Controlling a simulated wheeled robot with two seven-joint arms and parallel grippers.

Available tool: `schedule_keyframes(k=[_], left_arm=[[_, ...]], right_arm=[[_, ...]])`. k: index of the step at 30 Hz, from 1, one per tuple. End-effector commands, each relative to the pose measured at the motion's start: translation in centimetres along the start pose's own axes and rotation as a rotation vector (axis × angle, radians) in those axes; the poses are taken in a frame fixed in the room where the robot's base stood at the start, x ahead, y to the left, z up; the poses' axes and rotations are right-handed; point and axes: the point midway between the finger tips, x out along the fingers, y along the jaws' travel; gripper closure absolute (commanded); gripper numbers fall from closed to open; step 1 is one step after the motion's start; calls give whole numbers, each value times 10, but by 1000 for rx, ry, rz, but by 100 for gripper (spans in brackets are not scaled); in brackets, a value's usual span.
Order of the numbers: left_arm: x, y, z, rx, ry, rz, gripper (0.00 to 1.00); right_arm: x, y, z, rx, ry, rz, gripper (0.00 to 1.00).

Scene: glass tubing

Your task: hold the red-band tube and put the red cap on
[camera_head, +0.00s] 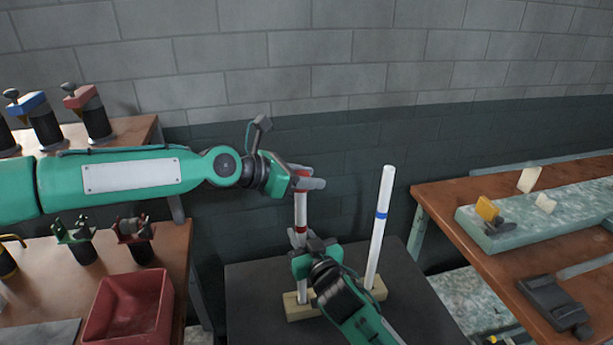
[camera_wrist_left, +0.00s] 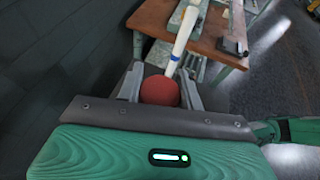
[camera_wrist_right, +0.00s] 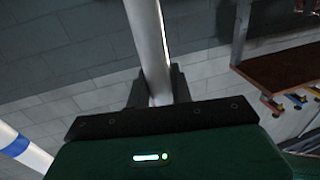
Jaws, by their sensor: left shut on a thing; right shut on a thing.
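The white red-band tube (camera_head: 301,212) stands upright in a cream block (camera_head: 300,312); its red band shows above my right gripper. My right gripper (camera_head: 316,245) is shut on the tube's lower part, and the tube (camera_wrist_right: 150,45) runs between its fingers in the right wrist view. My left gripper (camera_head: 312,181) is shut on the red cap (camera_wrist_left: 160,90) at the tube's top. The fingers hide most of the cap in the head view, and I cannot tell whether it is seated or just above the tube.
The block is on a dark table (camera_head: 250,290). A red bin (camera_head: 128,305) is on the left bench. The right bench (camera_head: 470,240) holds a speckled slab (camera_head: 560,217).

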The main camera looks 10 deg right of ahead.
Motion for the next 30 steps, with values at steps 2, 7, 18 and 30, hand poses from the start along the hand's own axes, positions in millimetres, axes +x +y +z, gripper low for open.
schedule_keyframes(k=[2, 7, 18, 30], left_arm=[[0, 0, 0, 0, 0, 0, 88], [0, 0, 0, 0, 0, 0, 46], [-2, 0, 0, 0, 0, 0, 38], [-63, 1, 0, -1, -2, 3, 38]], right_arm=[[0, 0, 0, 0, -1, 0, 100], [0, 0, 0, 0, -1, 0, 100], [0, 0, 0, 0, 0, 0, 100], [0, 0, 0, 0, -1, 0, 100]])
